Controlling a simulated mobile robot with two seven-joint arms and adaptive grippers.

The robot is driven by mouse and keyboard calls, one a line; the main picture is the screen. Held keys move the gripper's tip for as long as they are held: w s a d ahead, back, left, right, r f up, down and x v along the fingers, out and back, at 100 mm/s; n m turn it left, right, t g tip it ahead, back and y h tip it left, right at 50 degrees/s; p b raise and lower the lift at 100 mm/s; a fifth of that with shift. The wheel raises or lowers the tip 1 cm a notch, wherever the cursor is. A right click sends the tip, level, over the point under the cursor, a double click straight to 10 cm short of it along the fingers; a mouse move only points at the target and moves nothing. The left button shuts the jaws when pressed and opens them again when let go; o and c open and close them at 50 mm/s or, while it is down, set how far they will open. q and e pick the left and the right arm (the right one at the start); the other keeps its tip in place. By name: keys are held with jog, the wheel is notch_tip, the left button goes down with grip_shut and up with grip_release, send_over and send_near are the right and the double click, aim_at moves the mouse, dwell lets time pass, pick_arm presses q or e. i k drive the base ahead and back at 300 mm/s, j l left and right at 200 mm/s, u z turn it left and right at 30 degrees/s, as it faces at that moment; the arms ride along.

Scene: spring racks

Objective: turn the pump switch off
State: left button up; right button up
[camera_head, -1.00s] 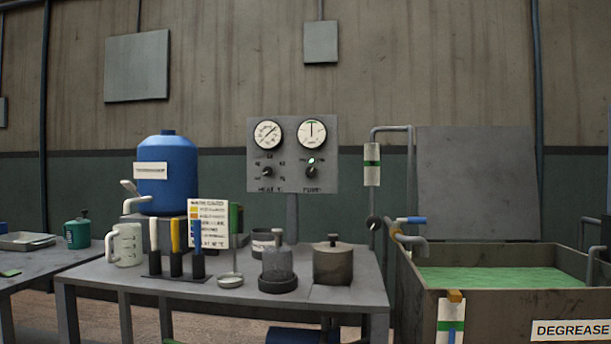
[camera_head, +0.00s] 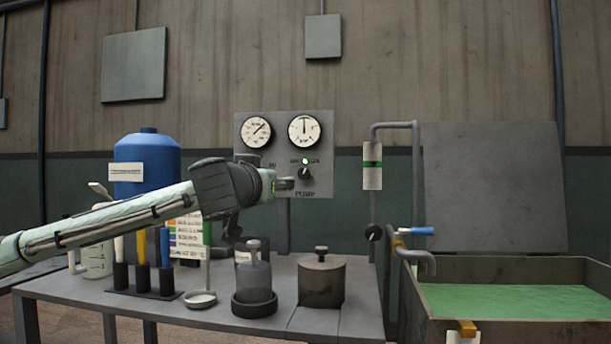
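The grey control panel (camera_head: 318,128) stands behind the table with two round gauges on it. The pump switch (camera_head: 304,172) is a dark knob under the right gauge, above the word PUMP. A small green lamp (camera_head: 305,160) is lit just above it. My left gripper (camera_head: 286,183) reaches in from the left, its tip just left of the pump switch. I cannot tell whether it touches the panel or whether its fingers are open. The gripper and arm hide the heat knob on the panel's left half. My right gripper is not in view.
Below the arm, the table (camera_head: 230,322) holds a glass jar (camera_head: 253,278), a lidded pot (camera_head: 322,281) and several coloured-handled tools. A blue tank (camera_head: 147,158) stands behind the arm. A tank of green liquid (camera_head: 500,300) is at right. The space right of the panel knob is clear.

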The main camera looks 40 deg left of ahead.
aim_at(304, 173)
jog(key=i+j, duration=0.8)
jog(key=i, duration=0.1)
